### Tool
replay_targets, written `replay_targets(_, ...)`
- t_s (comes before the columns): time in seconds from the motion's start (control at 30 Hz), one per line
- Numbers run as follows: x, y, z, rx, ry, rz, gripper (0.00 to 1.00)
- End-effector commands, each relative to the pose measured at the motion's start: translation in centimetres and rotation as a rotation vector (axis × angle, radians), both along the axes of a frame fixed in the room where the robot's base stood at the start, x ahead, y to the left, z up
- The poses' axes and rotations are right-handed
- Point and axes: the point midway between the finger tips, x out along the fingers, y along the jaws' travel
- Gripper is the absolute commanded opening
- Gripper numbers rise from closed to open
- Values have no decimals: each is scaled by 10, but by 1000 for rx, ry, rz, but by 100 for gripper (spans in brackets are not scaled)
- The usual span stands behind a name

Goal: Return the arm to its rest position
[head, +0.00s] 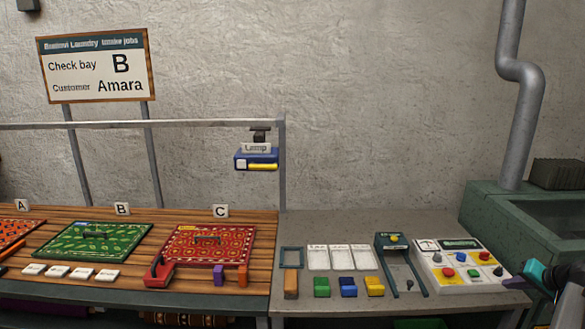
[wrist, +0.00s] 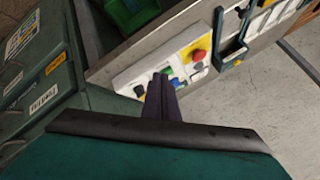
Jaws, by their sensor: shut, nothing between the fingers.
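My gripper (wrist: 161,80) is shut and empty in the wrist view. Its dark fingers lie together and point toward the white control panel (wrist: 165,72), with a gap that I cannot measure. In the head view part of my arm shows at the lower right edge, beside the right end of the grey bench and in front of the green sink unit. The white control panel (head: 461,266) with red, yellow and blue buttons lies just left of it in that view.
The grey bench (head: 340,222) holds colored blocks, white cards and a dark device (head: 392,264). The green sink unit (head: 482,222) stands at the right. A wooden table (head: 70,212) with patterned rugs is at the left.

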Motion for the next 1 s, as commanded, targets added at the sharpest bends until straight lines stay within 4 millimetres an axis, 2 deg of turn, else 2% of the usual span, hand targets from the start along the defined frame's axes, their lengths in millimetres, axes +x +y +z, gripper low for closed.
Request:
replay_targets(0.33, 12, 39, -43, 25, 57, 42, 0)
replay_targets(0.57, 19, 82, -88, 50, 121, 85, 0)
replay_targets(0.77, 22, 147, -152, 78, 219, 152, 0)
replay_targets(1.0, 9, 231, -229, 100, 356, 242, 0)
